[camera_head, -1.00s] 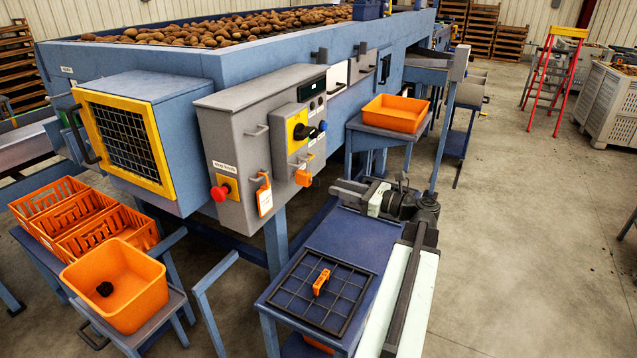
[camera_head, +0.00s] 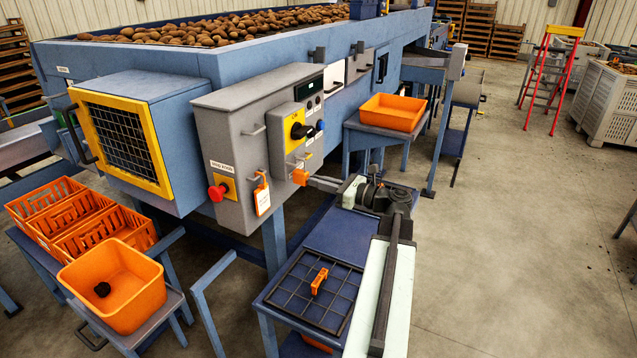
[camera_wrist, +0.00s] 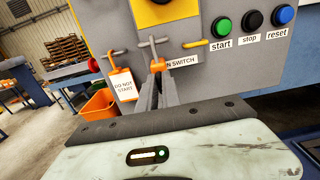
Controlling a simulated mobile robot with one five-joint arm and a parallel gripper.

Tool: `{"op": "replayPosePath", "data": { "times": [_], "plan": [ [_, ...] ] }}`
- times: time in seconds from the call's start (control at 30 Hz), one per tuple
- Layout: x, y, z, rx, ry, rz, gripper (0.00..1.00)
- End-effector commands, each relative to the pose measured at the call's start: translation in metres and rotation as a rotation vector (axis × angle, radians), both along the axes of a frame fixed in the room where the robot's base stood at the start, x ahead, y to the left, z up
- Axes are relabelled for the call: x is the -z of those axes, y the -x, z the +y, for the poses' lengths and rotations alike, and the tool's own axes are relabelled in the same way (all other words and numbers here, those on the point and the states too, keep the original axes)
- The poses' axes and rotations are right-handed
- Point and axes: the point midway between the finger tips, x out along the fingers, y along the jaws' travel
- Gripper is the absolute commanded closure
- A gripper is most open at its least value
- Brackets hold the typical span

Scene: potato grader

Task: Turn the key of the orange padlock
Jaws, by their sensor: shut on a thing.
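The orange padlock (camera_head: 300,177) hangs at the lower right of the grey control box, below the yellow switch plate. In the wrist view the padlock (camera_wrist: 158,66) hangs from a grey loop, partly hidden by my fingers. My gripper (camera_head: 312,180) reaches it from the right. In the wrist view my gripper (camera_wrist: 158,78) is shut with its tips against the padlock's front. The key is too small to make out and seems hidden between the fingertips.
A "DO NOT START" tag (camera_wrist: 123,84) hangs left of the padlock. Start (camera_wrist: 222,25), stop and reset buttons are to the upper right. A red knob (camera_head: 218,193) is on the box's left. A grid with an orange handle (camera_head: 319,281) lies on the blue table below.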

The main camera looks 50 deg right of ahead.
Motion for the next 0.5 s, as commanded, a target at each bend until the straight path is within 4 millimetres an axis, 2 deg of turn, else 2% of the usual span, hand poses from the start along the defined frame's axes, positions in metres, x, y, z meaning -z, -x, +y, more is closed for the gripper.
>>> {"op": "replayPosePath", "data": {
  "times": [0.27, 0.5],
  "plan": [
    [0.0001, -0.0003, 0.0008, -0.001, 0.058, -0.014, 1.0],
    [0.0002, -0.001, 0.0027, -0.003, 0.218, -0.053, 1.0]
  ]
}}
